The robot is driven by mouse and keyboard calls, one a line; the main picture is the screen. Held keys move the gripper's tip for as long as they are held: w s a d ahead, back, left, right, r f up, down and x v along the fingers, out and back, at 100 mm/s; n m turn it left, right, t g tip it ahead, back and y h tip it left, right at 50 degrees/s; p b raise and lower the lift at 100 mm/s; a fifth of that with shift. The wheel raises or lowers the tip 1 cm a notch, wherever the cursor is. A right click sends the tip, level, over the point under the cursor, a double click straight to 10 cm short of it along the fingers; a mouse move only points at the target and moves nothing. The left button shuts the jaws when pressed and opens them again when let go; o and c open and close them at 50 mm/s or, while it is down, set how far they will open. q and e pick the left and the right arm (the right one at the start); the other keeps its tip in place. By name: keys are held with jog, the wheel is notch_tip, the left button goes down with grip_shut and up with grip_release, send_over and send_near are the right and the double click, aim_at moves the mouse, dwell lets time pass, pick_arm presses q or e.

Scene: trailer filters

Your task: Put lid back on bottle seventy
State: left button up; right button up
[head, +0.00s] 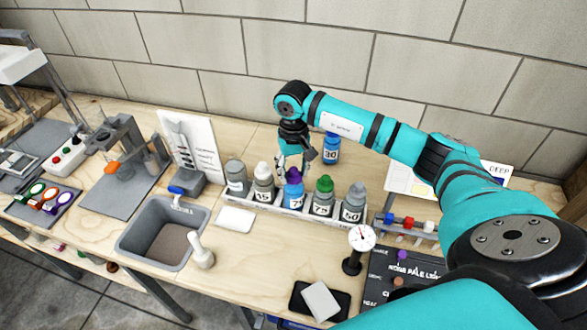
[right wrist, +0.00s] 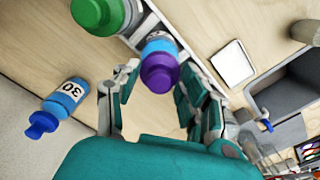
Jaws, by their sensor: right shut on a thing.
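The blue bottle labelled with a 7 and a partly hidden digit (head: 294,196) stands upright in the middle of the bottle rack. Its purple lid (head: 293,175) is at the top of the bottle; I cannot tell whether it is seated or just above. My right gripper (head: 292,166) points down over it from behind. In the right wrist view the purple lid (right wrist: 159,72) lies between the fingertips of the right gripper (right wrist: 158,80), shut on it, with the blue bottle (right wrist: 158,46) right beyond. My left gripper is not in view.
Bottles with white, green (head: 323,195) and grey (head: 354,202) lids stand close beside it in the rack. A white pad (head: 235,219), a sink (head: 130,239) and a dial gauge (head: 361,238) are in front.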

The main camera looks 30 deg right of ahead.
jog(key=shift+b, duration=0.6)
dwell(1.1)
jog(key=shift+f+b, duration=0.2)
jog(key=shift+b, duration=0.5)
dwell(0.9)
dwell(0.4)
jog(key=o, duration=1.3)
jog(key=shift+r, duration=0.2)
jog(key=shift+r+p, duration=1.7)
jog(key=shift+r, duration=1.65)
